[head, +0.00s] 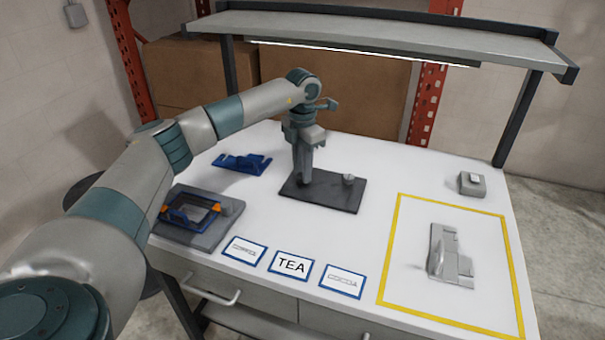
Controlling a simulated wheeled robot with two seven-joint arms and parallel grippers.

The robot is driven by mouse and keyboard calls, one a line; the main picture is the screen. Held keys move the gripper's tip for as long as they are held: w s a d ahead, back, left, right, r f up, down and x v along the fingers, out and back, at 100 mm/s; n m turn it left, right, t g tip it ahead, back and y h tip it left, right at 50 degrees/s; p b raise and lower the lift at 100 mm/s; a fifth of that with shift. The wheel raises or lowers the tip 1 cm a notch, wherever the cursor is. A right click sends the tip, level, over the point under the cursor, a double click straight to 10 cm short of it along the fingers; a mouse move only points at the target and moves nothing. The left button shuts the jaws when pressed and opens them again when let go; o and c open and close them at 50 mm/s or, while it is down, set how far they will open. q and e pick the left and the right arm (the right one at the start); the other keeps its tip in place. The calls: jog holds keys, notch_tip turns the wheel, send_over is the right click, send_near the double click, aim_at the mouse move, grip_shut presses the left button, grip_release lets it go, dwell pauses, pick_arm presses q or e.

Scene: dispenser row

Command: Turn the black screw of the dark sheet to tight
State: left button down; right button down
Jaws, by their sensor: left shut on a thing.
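The dark sheet (325,197) lies flat on the white table near the middle, with a small grey knob (348,179) standing at its right part. My left gripper (303,181) points straight down over the left part of the sheet. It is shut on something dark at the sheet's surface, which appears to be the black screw. The screw itself is hidden by the fingers, so how far it is turned cannot be told. My right gripper is not in view.
A blue bracket (241,163) and a grey plate with a blue frame (218,231) stand to the left. Label cards, one reading TEA (291,265), lie in front. A grey device (448,250) sits inside a yellow outline (391,249). A shelf (380,32) overhangs behind.

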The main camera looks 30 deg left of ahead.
pick_arm(q)
jog(key=m, duration=0.2)
jog(key=m+b, duration=0.1)
jog(key=m, duration=0.1)
jog(key=m+b, duration=0.1)
jog(key=m, duration=0.1)
jog(key=shift+w+a+r, duration=0.1)
jog(key=shift+a+r, duration=0.05)
jog(key=shift+r, duration=0.15)
jog(key=m, duration=0.3)
jog(key=shift+b, duration=0.3)
jog(key=shift+m, duration=0.6)
jog(key=shift+r+m, duration=0.1)
jog(key=shift+m, duration=0.3)
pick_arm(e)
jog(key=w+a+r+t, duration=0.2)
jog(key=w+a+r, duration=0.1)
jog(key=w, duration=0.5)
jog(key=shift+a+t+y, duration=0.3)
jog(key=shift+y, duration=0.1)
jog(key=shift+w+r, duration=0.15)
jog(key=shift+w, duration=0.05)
